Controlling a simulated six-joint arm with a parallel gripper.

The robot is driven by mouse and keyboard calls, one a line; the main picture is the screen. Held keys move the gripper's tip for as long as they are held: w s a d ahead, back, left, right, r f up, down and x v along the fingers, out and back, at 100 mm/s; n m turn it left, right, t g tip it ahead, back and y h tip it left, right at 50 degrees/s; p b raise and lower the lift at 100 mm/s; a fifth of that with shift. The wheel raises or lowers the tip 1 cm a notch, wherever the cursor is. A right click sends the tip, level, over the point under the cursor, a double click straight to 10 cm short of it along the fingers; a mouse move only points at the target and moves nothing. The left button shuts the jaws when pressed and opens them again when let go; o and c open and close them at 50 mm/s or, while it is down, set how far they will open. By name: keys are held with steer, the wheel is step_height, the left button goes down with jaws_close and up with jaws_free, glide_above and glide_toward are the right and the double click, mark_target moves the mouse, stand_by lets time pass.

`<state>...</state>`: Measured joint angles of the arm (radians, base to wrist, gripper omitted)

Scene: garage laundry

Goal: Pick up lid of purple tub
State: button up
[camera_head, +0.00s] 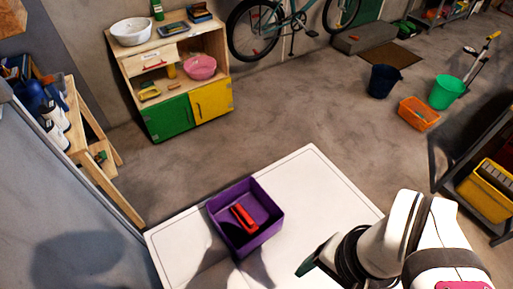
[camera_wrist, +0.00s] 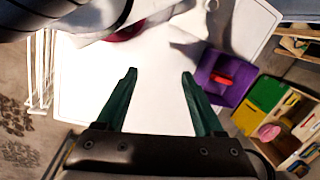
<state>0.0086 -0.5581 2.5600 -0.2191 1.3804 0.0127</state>
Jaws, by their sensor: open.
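A purple tub (camera_head: 263,235) stands on the white tabletop, a little left of the picture's middle in the head view. It also shows at the right in the wrist view (camera_wrist: 233,94). A red bar-like piece (camera_head: 243,217) lies within its raised walls; I cannot tell whether it is a lid's handle or a loose object. No separate lid can be made out. My gripper (camera_wrist: 160,74) has its two dark green fingers apart, with only white surface between them. It is to the right of the tub in the head view, clear of it.
The white tabletop (camera_head: 310,185) is otherwise bare around the tub. A wooden play kitchen (camera_head: 215,45) with green and yellow doors stands behind. Buckets, an orange basket (camera_head: 419,113) and a shelf with a yellow crate (camera_head: 487,190) are at the right.

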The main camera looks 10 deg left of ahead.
steer(key=s+a+f+n+h, duration=0.2)
steer(key=a+n, duration=0.8)
steer(key=n, duration=0.4)
steer(key=s+a+f+n+h, duration=0.1)
steer(key=s+a+n, duration=0.2)
steer(key=a+n, duration=0.85)
steer(key=d+f, duration=0.1)
steer(key=f, duration=0.4)
steer(key=d+f+n, duration=0.1)
steer(key=f, duration=0.4)
steer(key=w+f+n, duration=0.1)
steer(key=f, duration=0.5)
steer(key=shift+w+d+n+t, duration=0.1)
steer(key=shift+d+n+t, duration=0.15)
steer(key=shift+d+t, duration=0.15)
steer(key=shift+r, duration=0.1)
jaws_close()
